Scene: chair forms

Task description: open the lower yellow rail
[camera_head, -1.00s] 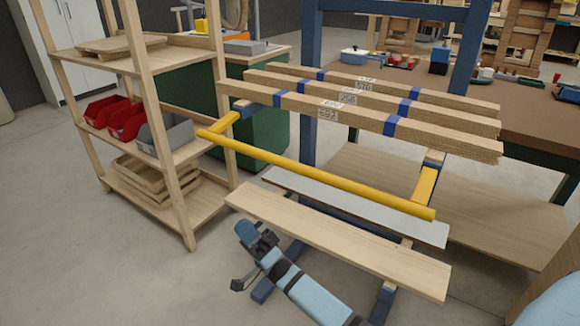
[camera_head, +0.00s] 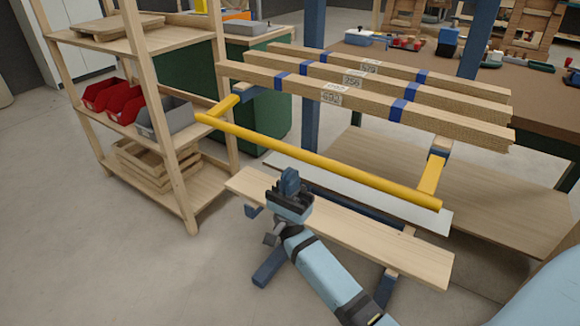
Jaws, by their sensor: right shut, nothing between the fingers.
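The yellow rail (camera_head: 320,163) is a long round bar across the front of a rack. Short yellow side arms, left (camera_head: 224,105) and right (camera_head: 432,176), join it to the rack's posts. It sits below the bundled timber beams and above a pale board. My right gripper (camera_head: 289,180) is shut and empty, over the wooden plank in front of the rail. In the picture it lies just below the rail's middle, apart from it; the exact depth gap is hard to tell. My left gripper is not in view.
Strapped timber beams (camera_head: 370,97) lie above the rail. A wooden plank (camera_head: 405,252) and a whitish board (camera_head: 350,190) lie below it. A wooden shelf (camera_head: 184,190) with red and grey bins stands close at the rail's left end. The floor in front is clear.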

